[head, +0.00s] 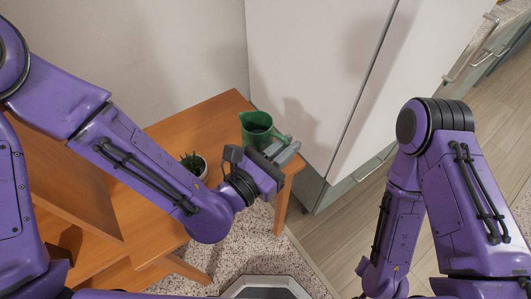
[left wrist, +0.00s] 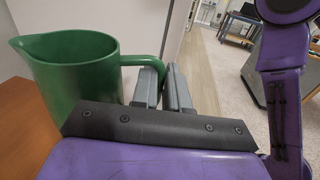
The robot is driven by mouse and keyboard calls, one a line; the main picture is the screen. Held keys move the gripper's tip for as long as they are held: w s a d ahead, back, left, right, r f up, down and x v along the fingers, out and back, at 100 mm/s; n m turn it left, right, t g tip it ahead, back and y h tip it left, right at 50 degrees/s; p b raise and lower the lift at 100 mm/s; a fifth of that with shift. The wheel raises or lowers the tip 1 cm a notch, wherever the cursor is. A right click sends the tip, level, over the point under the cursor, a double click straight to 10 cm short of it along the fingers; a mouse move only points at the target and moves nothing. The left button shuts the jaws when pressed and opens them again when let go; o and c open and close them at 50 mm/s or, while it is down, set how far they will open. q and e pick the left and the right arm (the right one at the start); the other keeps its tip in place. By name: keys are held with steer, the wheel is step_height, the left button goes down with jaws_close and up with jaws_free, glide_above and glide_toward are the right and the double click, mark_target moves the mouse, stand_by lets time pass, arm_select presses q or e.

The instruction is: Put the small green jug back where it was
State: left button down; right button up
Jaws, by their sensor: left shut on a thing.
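The small green jug (head: 256,124) is at the right end of the wooden table, in front of the tall white cabinet. It looks upright. My left gripper (head: 287,152) is at its right side, shut on its handle. The left wrist view shows the jug (left wrist: 80,78) with its spout to the left and its handle between the grey fingers (left wrist: 164,88). The jug's base is hidden behind the wrist there, so I cannot tell whether it touches the table top. My right arm shows at the right of the head view, but its gripper is out of sight.
The wooden table (head: 205,122) has free room left of the jug. A small potted plant (head: 194,164) stands near its front, close to my left forearm. The tall white cabinet (head: 310,75) stands close behind the right end. A speckled rug (head: 262,238) lies in front.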

arm_select(q)
steer(key=w+a+f+b, duration=0.1)
steer(key=w+f+b, duration=0.2)
steer(key=b, duration=0.1)
steer(key=w+a+f+b, duration=0.1)
steer(key=w+f+b, duration=0.2)
steer(key=f, duration=0.1)
steer(key=w+a+f+b, duration=0.1)
steer(key=w+f+b, duration=0.2)
steer(key=f+b, duration=0.1)
steer(key=shift+b, duration=0.35)
steer(key=shift+r, duration=0.2)
steer(key=shift+f, duration=0.15)
steer(key=c, duration=1.1)
jaws_free()
arm_select(e)
step_height(320, 180, down, 13)
steer(key=shift+f, duration=0.1)
